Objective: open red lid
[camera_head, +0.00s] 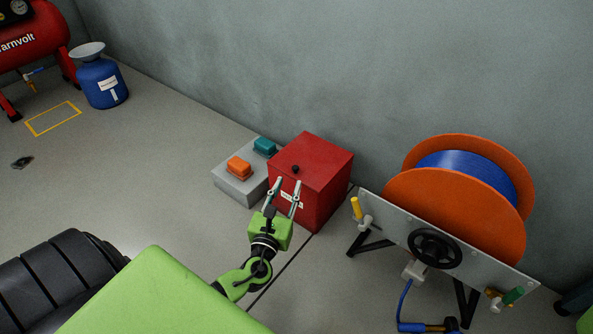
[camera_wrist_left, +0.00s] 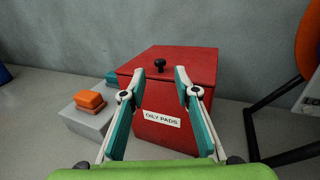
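The red box (camera_head: 328,187) stands on the floor against the wall, with its red lid (camera_head: 314,156) down. The lid carries a small black knob (camera_head: 295,169) near its front edge. In the left wrist view the box (camera_wrist_left: 185,130), its lid (camera_wrist_left: 185,62) and the knob (camera_wrist_left: 160,65) show, with a white "OILY PADS" label on the front. My left gripper (camera_head: 288,183) is open and empty, in front of the box. In the wrist view its fingertips (camera_wrist_left: 153,72) lie either side of the knob, apart from it. My right gripper is not in view.
A grey block (camera_head: 233,184) with orange and teal buttons stands left of the box. An orange reel (camera_head: 440,210) with blue hose on a black-legged stand is close on the right. A blue canister (camera_head: 103,84) and a red tank (camera_head: 30,40) are far left.

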